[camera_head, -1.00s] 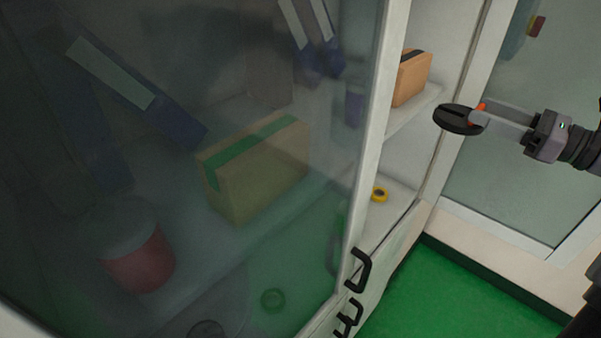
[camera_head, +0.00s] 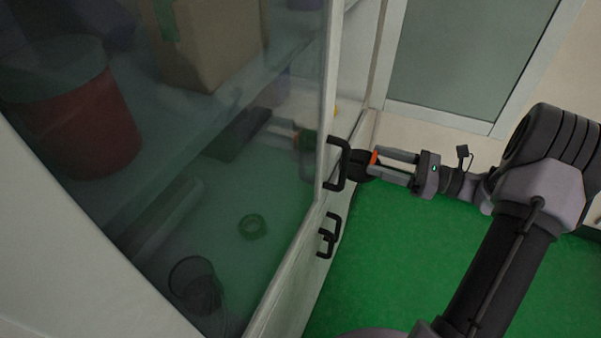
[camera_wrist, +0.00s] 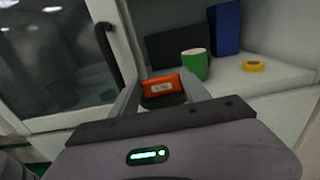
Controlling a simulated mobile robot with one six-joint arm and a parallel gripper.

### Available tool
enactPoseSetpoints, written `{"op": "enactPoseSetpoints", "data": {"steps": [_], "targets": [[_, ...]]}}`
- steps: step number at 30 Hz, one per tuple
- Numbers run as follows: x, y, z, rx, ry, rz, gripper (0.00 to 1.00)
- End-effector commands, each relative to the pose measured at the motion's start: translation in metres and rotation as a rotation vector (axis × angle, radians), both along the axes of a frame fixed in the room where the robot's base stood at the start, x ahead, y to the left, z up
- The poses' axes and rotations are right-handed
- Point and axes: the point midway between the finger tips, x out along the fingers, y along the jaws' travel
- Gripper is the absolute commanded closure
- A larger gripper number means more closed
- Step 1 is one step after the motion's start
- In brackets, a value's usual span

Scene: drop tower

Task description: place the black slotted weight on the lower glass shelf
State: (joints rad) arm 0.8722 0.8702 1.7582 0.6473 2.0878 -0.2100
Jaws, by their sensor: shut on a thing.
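My gripper (camera_head: 372,163) is shut on the black slotted weight (camera_head: 360,166) and holds it in front of the cabinet, right beside a black door handle. The weight's left part is close to the handle in the head view; I cannot tell whether they touch. In the wrist view the weight (camera_wrist: 165,100) is a dark shape between the fingers, with an orange labelled piece (camera_wrist: 162,85) above it. A pale shelf (camera_wrist: 236,83) lies beyond the gripper to the right; I cannot tell whether it is the lower glass shelf.
The cabinet's glass door (camera_head: 150,150) fills the left, with its black handle (camera_head: 337,162). On the pale shelf stand a green cup (camera_wrist: 195,65), a yellow roll (camera_wrist: 254,66) and a blue binder (camera_wrist: 225,28). Green floor (camera_head: 390,250) is open below my arm.

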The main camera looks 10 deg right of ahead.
Motion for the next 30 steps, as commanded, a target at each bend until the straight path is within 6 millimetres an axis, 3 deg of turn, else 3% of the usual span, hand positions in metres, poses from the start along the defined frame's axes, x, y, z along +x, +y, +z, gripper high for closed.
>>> {"op": "enactPoseSetpoints", "data": {"steps": [8,21,30], "targets": [[0.026,0.036,0.001,0.001,-0.002,0.002,1.0],[0.086,0.118,0.001,0.0,-0.003,0.002,1.0],[0.111,0.153,0.001,0.002,-0.003,0.0,1.0]]}}
